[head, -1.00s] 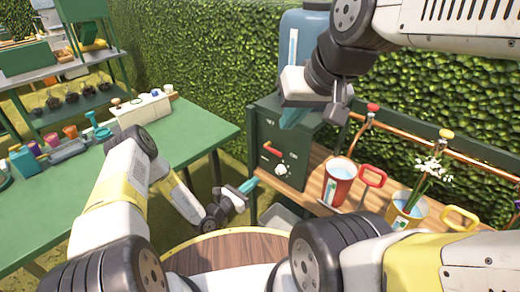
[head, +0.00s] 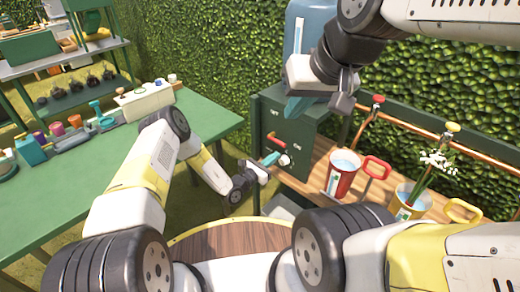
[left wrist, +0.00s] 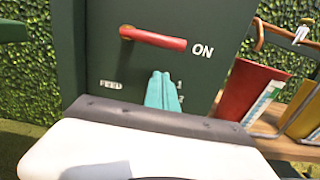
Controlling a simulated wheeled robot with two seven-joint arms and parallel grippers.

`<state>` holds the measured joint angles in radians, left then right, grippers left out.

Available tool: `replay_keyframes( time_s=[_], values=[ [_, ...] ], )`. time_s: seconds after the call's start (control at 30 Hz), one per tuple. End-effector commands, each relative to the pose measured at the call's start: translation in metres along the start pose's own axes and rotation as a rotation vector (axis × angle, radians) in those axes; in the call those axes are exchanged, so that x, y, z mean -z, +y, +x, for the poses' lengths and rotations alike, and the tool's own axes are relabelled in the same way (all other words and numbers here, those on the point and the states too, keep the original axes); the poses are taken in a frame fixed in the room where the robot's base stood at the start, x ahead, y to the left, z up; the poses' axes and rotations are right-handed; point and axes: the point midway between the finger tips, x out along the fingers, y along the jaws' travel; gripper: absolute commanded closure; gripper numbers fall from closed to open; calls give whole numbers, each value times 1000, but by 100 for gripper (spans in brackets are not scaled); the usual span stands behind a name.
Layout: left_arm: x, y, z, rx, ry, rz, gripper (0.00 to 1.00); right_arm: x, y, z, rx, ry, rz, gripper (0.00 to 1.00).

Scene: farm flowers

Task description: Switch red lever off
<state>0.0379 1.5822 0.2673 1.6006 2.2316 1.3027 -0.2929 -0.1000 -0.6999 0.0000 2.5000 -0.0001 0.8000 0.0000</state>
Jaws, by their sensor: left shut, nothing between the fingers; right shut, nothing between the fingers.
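The red lever (head: 277,141) is on the front of a dark green box (head: 310,135). In the left wrist view the lever (left wrist: 153,38) lies nearly level, its right end beside the word "ON". My left gripper (head: 270,158) is shut and empty, just in front of the box and below the lever. In the left wrist view its teal fingertips (left wrist: 162,90) are together below the lever, apart from it in the picture, and hide part of the dial markings. My right gripper (head: 295,106) is shut and empty, above and in front of the box's top.
A red bucket (head: 343,175) and a yellow bucket (head: 408,202) with white flowers stand on the wooden bench right of the box. A blue tank (head: 305,35) is above the box. A green table (head: 75,195) is at left.

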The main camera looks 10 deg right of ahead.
Motion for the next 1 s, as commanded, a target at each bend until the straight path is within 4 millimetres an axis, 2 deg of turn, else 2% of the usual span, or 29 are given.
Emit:
replay_keyframes(
  time_s=[0.03, 0.23, 0.67, 1.0],
  values=[
    [-10, 2, 2, 0, -2, 4, 100, 0, 0, 0, 0, 0, 0, 100],
    [-27, 1, 5, 0, 0, 2, 100, 0, 0, 0, 0, 0, 0, 100],
    [-29, 1, 5, -2, 0, 0, 100, 0, 0, 0, 0, 0, 0, 100],
    [-34, 8, -3, -5, -1, -56, 100, 0, 0, 0, 0, 0, 0, 100]
  ],
)
